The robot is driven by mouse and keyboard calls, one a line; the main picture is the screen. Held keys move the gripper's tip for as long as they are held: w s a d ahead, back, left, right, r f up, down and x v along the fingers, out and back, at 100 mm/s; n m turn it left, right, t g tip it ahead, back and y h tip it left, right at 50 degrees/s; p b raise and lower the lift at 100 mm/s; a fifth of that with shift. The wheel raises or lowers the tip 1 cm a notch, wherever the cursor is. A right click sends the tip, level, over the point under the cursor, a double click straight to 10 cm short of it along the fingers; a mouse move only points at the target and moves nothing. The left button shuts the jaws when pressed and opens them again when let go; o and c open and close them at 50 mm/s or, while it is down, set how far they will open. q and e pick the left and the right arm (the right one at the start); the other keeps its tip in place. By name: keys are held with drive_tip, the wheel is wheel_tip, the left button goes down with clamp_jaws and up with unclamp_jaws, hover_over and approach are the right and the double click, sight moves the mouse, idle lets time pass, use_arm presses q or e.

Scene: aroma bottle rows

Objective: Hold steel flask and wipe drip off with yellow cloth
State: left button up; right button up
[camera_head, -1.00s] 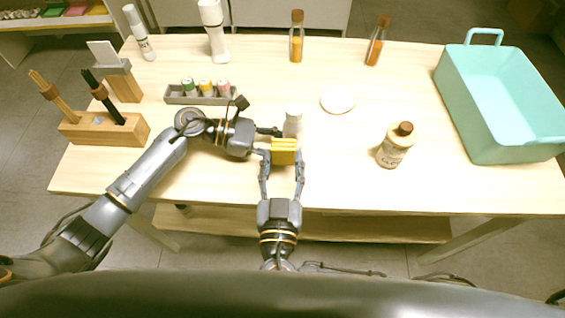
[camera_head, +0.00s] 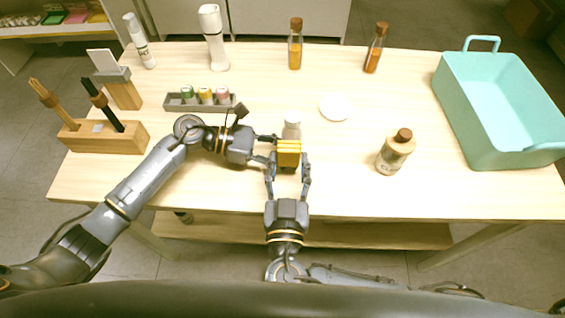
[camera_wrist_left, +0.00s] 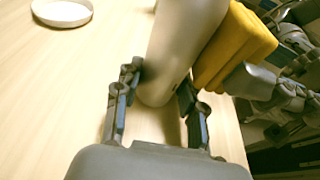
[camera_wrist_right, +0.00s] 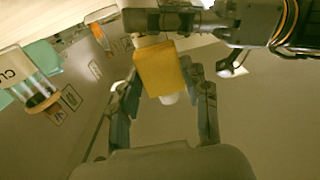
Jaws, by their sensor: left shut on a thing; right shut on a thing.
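The steel flask (camera_head: 292,129) stands near the middle of the table, partly hidden behind the cloth. It fills the middle of the left wrist view (camera_wrist_left: 180,50). My left gripper (camera_head: 272,143) is shut on the flask from the left, one finger on each side. The yellow cloth (camera_head: 289,147) is a thick folded pad. My right gripper (camera_head: 288,172) is shut on it from the near side. In the left wrist view the cloth (camera_wrist_left: 235,45) lies against or very close to the flask's side. It also shows in the right wrist view (camera_wrist_right: 160,70). No drip can be made out.
A white dish (camera_head: 335,108) lies behind right, and a cork-topped bottle (camera_head: 392,156) stands right. A teal bin (camera_head: 500,110) is at the right end. A grey rack of small jars (camera_head: 200,101) and wooden holders (camera_head: 100,140) are left. Tall bottles line the back.

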drive_tip(key=shift+d, duration=1.2)
use_arm(q)
drive_tip(key=shift+s, duration=0.15)
use_arm(e)
drive_tip(key=shift+w+a, duration=0.1)
drive_tip(key=shift+a, duration=1.75)
use_arm(q)
drive_tip(key=shift+d, duration=0.1)
use_arm(e)
drive_tip(key=shift+s, duration=3.05)
drive_tip(key=s, duration=0.3)
